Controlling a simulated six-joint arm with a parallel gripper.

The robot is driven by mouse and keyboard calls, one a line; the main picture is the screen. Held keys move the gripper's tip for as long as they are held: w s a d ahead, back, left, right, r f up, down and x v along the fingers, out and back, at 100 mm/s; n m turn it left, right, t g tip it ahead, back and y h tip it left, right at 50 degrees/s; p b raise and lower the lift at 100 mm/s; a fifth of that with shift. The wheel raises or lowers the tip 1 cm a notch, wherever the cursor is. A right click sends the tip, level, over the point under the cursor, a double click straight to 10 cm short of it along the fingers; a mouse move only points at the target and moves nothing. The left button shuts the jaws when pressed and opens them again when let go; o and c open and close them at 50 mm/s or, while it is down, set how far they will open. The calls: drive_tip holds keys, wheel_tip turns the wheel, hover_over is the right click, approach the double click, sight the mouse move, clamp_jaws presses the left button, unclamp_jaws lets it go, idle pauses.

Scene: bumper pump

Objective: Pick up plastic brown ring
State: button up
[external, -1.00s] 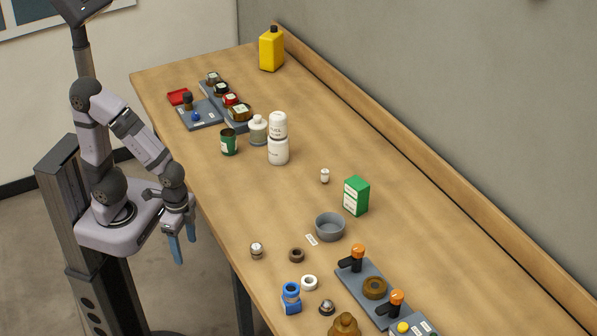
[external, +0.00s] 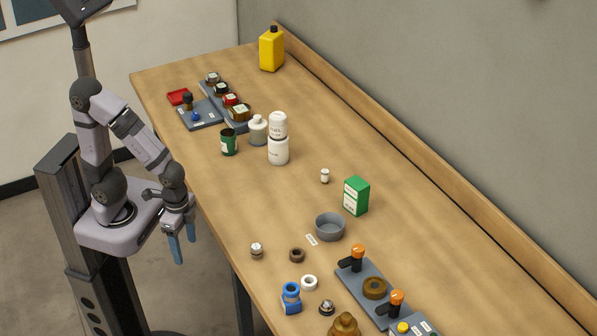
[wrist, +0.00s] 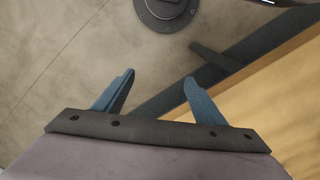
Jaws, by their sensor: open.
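The brown ring (external: 297,255) lies flat on the table in the external view, left of the grey bowl and above the white ring. My gripper (external: 178,247) hangs off the table's left edge with its blue fingers pointing down, well to the left of the ring. In the wrist view my gripper (wrist: 158,82) is open with nothing between its fingers. The ring is not in the wrist view, which shows floor and the table edge.
Near the ring stand a white ring (external: 309,283), a blue part (external: 291,298), a small metal-topped piece (external: 257,250) and a grey bowl (external: 330,228). A grey valve board (external: 358,278) lies to the right. The table (external: 225,190) is clear toward its left-middle edge.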

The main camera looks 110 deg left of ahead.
drive_tip(key=shift+c, duration=1.2)
